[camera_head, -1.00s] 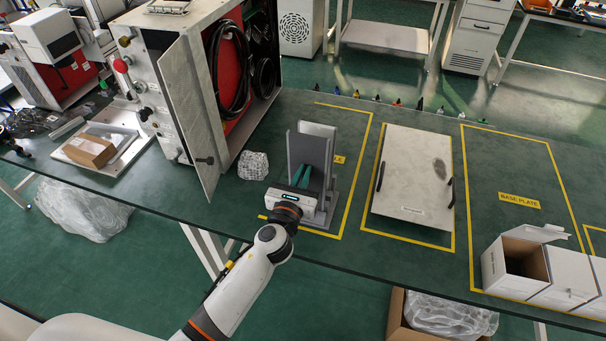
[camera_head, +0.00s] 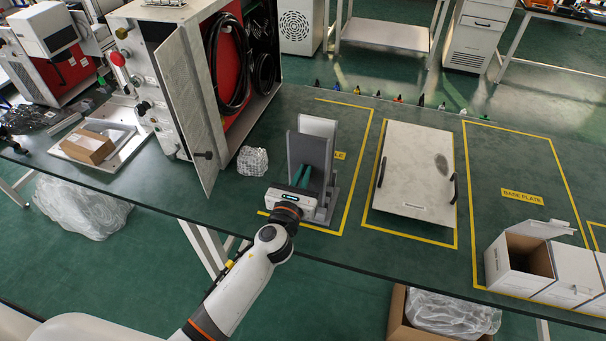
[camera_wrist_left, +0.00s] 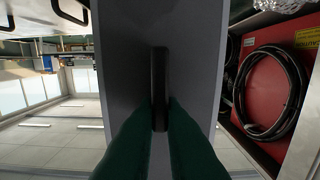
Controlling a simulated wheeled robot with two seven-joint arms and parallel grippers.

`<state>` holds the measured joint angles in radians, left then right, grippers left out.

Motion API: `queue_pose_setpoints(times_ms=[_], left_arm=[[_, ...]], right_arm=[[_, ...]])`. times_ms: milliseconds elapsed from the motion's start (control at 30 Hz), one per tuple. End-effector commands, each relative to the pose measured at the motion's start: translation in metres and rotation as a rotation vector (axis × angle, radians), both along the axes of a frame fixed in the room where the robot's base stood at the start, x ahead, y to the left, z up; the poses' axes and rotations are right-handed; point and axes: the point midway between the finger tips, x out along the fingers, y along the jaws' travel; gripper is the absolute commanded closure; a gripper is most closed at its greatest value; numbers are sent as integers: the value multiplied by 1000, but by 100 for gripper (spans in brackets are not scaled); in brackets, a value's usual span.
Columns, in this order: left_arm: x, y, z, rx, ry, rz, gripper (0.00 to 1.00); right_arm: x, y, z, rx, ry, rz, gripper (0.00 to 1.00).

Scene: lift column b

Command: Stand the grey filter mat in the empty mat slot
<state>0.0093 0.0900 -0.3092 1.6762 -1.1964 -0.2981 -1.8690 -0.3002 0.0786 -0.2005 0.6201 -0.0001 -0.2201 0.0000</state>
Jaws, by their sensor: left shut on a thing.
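A dark grey upright panel, which looks like the grey filter mat (camera_head: 309,150), stands within a grey stand (camera_head: 333,198) on the bench. In the left wrist view the grey panel (camera_wrist_left: 130,60) fills the middle, with a black upright bar handle (camera_wrist_left: 159,80) on its face. My left gripper (camera_head: 300,176) has green fingers and is at the panel's near side. In the left wrist view its fingers (camera_wrist_left: 160,125) are shut on the handle. I cannot make out the empty mat slot for sure. My right gripper is not in view.
An open cabinet (camera_head: 180,90) with its door (camera_head: 187,110) swung out stands left of the stand. A crumpled clear wrap (camera_head: 252,161) lies between them. A pale plate (camera_head: 415,170) with black handles lies to the right. White boxes (camera_head: 570,277) stand at the far right.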

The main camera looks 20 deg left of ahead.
Motion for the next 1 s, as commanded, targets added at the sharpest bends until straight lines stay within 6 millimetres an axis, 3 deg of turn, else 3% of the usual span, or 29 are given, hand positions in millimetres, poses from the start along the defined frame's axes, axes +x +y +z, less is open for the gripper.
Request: queue_pose_setpoints(times_ms=[867,900,1000], left_arm=[[0,0,-13,0,1,0,100],[0,0,-13,0,1,0,86],[0,0,-13,0,1,0,70]], right_arm=[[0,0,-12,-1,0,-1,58],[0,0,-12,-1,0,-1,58],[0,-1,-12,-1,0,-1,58]])
